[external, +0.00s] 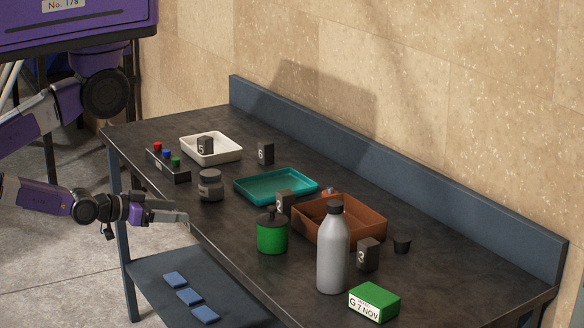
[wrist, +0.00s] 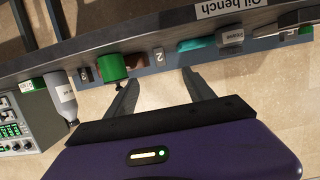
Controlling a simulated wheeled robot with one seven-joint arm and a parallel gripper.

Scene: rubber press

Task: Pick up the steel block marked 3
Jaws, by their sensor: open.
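The steel block marked 3 (external: 368,255) is a small dark upright block on the bench, right of the grey bottle and in front of the brown tray. A small dark block (wrist: 87,74) between the bottle and the green can in the wrist view appears to be it; its mark is too small to read there. My gripper (external: 182,218) is at the bench's near left edge, far from the block. Its two fingers (wrist: 161,80) are spread and empty in the wrist view, toward the block marked 2 (wrist: 158,57), which also shows in the external view (external: 284,202).
Further left are a teal tray (external: 262,187), a white tray (external: 225,153) and block 6 (external: 265,153). The bench's right end is clear.

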